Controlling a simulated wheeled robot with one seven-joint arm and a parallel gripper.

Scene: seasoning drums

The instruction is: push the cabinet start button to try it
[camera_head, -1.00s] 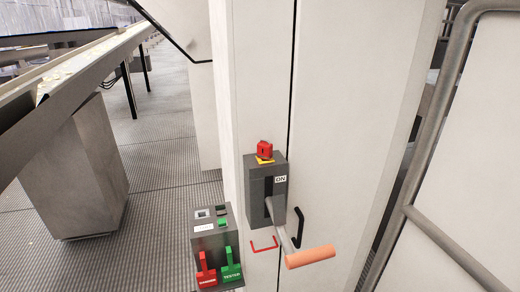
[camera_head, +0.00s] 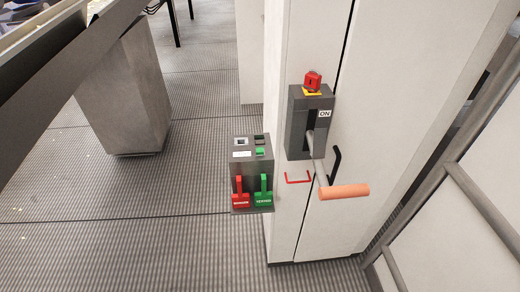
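The pale cabinet (camera_head: 300,35) stands at the right of centre in the head view. A dark grey box on its side carries a small green button (camera_head: 260,152), a dark square above it and a pale square at its left. The box is small in view, so its labels cannot be read. A grey switch box (camera_head: 297,135) with an "ON" label, a lever with an orange grip (camera_head: 343,191) and a red knob (camera_head: 313,80) on yellow sits on the cabinet front. My gripper is not in view.
A red tag (camera_head: 240,200) and a green tag (camera_head: 264,199) hang at the front of the button box. A metal frame (camera_head: 480,195) stands at the right. A conveyor (camera_head: 75,60) and a grey pillar (camera_head: 125,90) are at the left. The ribbed floor between is clear.

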